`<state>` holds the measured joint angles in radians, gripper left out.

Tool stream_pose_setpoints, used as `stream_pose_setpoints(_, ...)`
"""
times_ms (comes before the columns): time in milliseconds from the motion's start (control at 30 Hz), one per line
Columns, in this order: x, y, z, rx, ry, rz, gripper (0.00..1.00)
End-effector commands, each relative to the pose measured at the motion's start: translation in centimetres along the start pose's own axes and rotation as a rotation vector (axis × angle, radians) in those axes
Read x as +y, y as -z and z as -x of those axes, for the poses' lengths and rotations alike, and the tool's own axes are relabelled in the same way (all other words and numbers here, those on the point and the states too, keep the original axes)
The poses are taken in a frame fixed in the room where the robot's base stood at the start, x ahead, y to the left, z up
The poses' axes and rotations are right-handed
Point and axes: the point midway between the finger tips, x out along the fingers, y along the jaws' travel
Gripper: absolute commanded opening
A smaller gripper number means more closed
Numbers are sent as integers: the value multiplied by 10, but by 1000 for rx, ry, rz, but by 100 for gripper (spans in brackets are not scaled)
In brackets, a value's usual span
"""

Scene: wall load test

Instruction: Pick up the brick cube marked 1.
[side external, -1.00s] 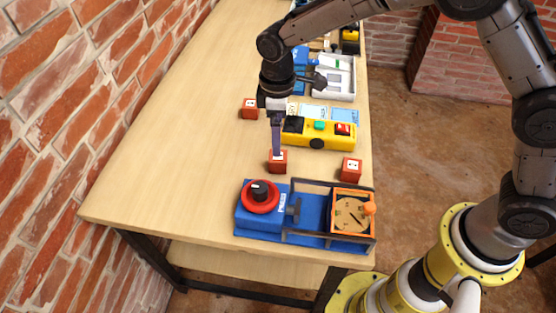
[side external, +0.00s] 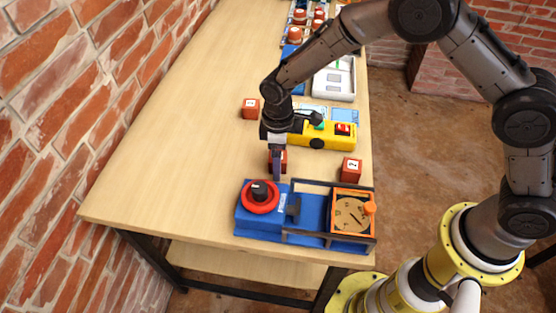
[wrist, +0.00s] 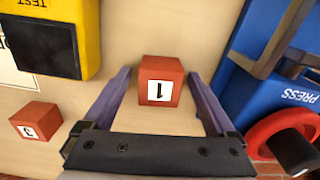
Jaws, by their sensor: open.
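The brick-red cube marked 1 (wrist: 160,82) sits on the table, between the two fingers of my gripper (wrist: 160,95) in the wrist view, with a gap on each side. In the side view my gripper (side external: 277,172) is low over the table, pointing down. Its fingers hide most of that cube (side external: 284,162). My gripper is open and holds nothing. Another red cube (side external: 350,168) stands to the right, and a third red cube (side external: 250,108) stands farther back on the left. A red cube also shows at the left of the wrist view (wrist: 36,121).
The blue press unit (side external: 264,220) with a red-ringed knob stands in front, with an orange box (side external: 352,213) at its right end. The table's left part (side external: 165,165) is clear.

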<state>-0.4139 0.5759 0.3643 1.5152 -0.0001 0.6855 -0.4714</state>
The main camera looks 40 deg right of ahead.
Motion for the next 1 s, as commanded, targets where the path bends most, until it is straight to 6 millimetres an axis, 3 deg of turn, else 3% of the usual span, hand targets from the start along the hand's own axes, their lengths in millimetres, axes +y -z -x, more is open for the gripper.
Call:
stream_pose_setpoints(67, 0, 0, 0, 0, 0, 0, 88)
stream_pose_setpoints(500, 0, 0, 0, 0, 0, 0, 8)
stream_pose_setpoints(567, 0, 0, 1, 0, 0, 0, 0)
stream_pose_setpoints(1000, 0, 1, 9, 2, -1, 0, 0)
